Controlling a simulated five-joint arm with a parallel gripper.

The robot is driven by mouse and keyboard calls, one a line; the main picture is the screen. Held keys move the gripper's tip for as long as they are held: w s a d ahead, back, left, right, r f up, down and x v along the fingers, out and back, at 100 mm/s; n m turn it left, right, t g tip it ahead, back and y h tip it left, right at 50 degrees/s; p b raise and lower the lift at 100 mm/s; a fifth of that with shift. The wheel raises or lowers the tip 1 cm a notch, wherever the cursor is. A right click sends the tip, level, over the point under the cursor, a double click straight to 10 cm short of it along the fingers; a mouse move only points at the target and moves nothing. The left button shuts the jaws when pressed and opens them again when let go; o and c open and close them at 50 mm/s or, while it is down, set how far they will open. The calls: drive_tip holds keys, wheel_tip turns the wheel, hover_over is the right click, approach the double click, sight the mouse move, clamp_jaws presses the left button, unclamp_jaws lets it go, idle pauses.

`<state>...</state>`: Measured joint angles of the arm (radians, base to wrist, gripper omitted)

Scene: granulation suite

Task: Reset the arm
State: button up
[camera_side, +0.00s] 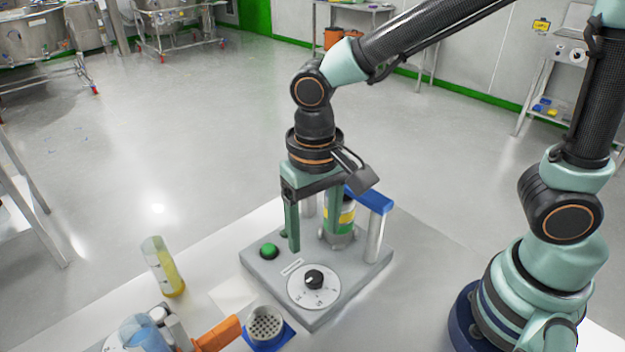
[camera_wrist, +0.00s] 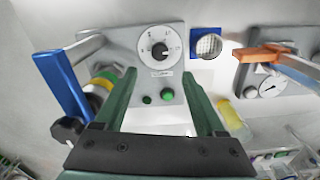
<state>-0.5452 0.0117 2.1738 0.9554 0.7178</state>
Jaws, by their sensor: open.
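My gripper (camera_side: 313,222) points down over the grey device with a dial, its two green fingers spread apart with nothing between them. In the wrist view my gripper (camera_wrist: 166,98) shows open, its fingers on either side of the dial (camera_wrist: 159,50) and the green button (camera_wrist: 167,94). In the side view the dial (camera_side: 314,285) sits at the front of the grey base plate (camera_side: 362,272), with the green button (camera_side: 268,250) to its left.
A blue-topped bracket (camera_side: 376,222) rises at the plate's right. A cylinder with yellow contents (camera_side: 165,268) stands to the left. A sieve cup on a blue base (camera_side: 266,325) is in front. An orange part (camera_side: 217,334) and a blue-topped vessel (camera_side: 143,333) crowd the front left.

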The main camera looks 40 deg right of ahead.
drive_tip(key=shift+r, duration=0.95)
